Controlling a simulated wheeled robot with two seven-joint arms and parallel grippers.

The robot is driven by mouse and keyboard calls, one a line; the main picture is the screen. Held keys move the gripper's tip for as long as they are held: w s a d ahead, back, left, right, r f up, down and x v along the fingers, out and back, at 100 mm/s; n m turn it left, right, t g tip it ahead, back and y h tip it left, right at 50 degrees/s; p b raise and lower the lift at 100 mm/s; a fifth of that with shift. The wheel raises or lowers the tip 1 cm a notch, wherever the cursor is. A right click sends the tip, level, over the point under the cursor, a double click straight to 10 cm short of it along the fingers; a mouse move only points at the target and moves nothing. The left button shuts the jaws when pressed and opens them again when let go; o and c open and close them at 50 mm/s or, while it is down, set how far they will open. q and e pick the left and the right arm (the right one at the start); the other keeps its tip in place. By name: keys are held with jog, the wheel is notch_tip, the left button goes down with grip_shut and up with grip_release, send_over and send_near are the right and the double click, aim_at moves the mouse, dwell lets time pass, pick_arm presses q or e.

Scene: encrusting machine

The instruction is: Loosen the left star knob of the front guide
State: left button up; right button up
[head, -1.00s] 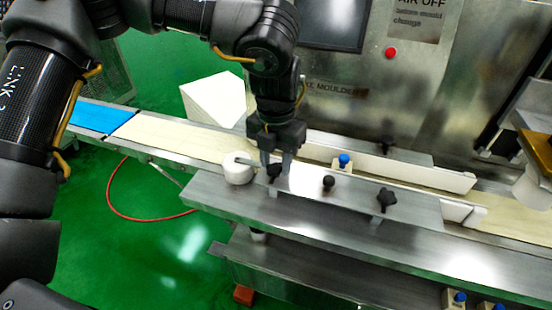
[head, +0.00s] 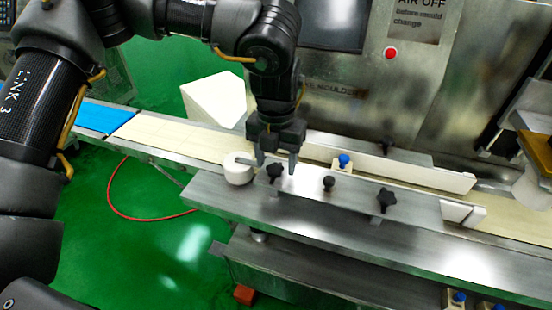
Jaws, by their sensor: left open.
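The left star knob (head: 276,172) is a small black knob on the metal front guide (head: 305,183), beside the white roller (head: 238,170). My left gripper (head: 276,166) points down over the knob, with its fingers apart on either side of it in the picture. I cannot tell whether the fingers touch the knob. Further right on the guide are a round black knob (head: 328,183) and another black star knob (head: 386,199). My right gripper is not in view.
The cream conveyor belt (head: 180,138) runs behind the guide. A blue-topped fitting (head: 344,160) and a white rail (head: 420,174) stand beyond it. The steel machine cabinet (head: 400,110) with a red button (head: 391,53) fills the back. The steel ledge in front is clear.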

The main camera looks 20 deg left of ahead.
aim_at(276, 166)
pick_arm(q)
jog(key=shift+r, duration=0.4)
notch_tip(276, 166, up, 10)
jog(key=shift+p, duration=0.4)
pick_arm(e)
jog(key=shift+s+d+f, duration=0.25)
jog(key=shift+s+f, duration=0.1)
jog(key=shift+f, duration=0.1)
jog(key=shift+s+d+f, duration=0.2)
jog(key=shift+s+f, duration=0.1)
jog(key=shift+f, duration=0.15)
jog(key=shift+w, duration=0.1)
